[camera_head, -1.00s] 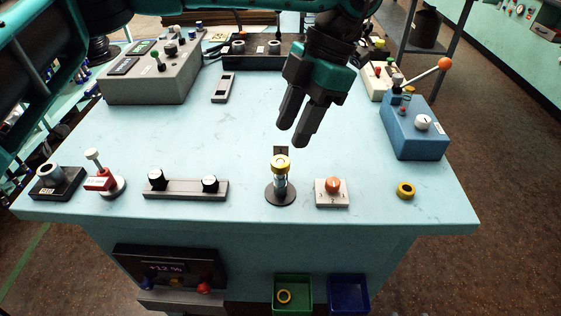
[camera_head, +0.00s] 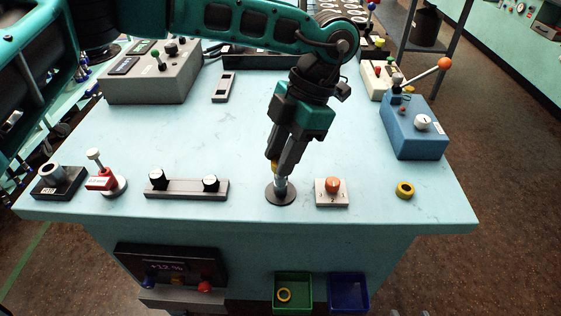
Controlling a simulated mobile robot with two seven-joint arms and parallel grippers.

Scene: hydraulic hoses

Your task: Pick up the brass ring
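A brass-coloured ring (camera_head: 274,166) sits at the top of the small post (camera_head: 281,187) on its round dark base, near the bench's front edge. My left gripper (camera_head: 280,163) points down over this post, with its fingers at the ring. The fingers hide most of the ring, and I cannot tell whether they have closed on it. A second brass-coloured ring (camera_head: 405,190) lies on the bench at the front right, apart from the gripper. A third ring (camera_head: 284,295) lies in the green bin (camera_head: 293,279). My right gripper is not in view.
An orange-knobbed switch block (camera_head: 332,192) stands close right of the post. A grey bar with two black knobs (camera_head: 187,189) lies to its left. A blue box with a lever (camera_head: 415,135) stands at the right. The bench (camera_head: 180,135) is clear in the middle.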

